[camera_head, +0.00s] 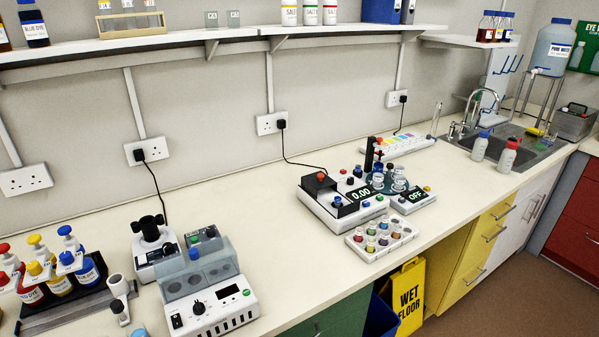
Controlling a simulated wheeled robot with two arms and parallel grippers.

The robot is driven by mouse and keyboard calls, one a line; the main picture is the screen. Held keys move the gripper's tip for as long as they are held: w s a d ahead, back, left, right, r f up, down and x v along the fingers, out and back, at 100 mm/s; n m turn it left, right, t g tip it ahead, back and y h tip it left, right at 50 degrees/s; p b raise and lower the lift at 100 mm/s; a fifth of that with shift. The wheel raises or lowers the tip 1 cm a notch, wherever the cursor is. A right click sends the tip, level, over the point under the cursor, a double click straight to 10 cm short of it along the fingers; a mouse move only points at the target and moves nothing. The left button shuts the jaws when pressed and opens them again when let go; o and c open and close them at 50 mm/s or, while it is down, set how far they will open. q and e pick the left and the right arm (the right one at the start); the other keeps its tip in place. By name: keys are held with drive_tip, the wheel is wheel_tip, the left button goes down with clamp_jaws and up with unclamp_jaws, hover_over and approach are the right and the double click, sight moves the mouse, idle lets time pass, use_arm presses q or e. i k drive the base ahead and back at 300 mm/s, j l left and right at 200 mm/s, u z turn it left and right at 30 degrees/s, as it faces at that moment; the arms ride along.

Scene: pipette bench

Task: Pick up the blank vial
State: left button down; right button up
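A white rack (354,246) stands near the bench's front edge, right of the middle. It holds several small vials (383,240) with coloured contents or caps. They are too small for me to read any label, so I cannot tell which one is the blank vial. Neither of my grippers is in view.
A white instrument reading 0.00 (343,225) and a unit reading OFF (414,207) stand just behind the rack. A heater-like block device (215,313), dye pump bottles (62,284) and a white upright tool (118,287) are at left. Clear bench lies between.

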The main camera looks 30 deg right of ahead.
sight(338, 198)
drive_tip(key=k+l+z, duration=0.15)
drive_tip(key=z, duration=1.2)
